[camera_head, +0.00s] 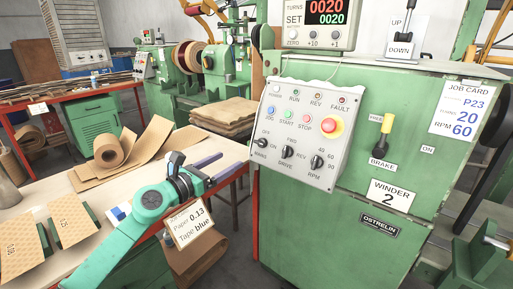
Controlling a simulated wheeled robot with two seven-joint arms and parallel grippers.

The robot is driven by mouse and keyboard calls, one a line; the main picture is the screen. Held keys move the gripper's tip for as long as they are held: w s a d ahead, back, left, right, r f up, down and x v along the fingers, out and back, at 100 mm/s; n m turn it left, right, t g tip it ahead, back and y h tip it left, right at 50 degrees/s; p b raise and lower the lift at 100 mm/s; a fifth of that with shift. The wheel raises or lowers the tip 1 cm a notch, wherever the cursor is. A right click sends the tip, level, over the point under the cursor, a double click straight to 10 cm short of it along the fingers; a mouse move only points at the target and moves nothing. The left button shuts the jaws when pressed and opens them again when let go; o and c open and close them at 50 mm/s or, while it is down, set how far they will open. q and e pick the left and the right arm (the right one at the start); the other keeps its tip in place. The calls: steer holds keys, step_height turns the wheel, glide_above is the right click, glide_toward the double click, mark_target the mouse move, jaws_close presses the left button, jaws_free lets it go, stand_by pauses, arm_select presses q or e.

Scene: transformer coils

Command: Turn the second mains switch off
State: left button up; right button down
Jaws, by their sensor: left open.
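The green winder labelled "WINDER 2" (389,196) carries a grey control panel (283,174) on its front. The black MAINS knob (260,144) is at the panel's lower left, with OFF and ON marks around it. It is too small to tell for sure which mark it points at. My left gripper (234,160) is open and empty, left of the panel. Its two purple-grey fingers point right toward the panel and appear apart from it. My right gripper is not in view.
On the same panel are the DRIVE knob (288,152), the RPM knob (317,162) and a red stop button (333,127). A yellow-tipped BRAKE lever (382,139) stands to the right. The paper-covered bench (78,183) lies under my left arm. Another winder stands behind.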

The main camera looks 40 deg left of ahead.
mark_target(259, 143)
arm_select(q)
steer(key=w+b, duration=0.1)
steer(key=w, duration=1.3)
steer(key=shift+w+a, duration=0.15)
steer(key=shift+a, duration=0.05)
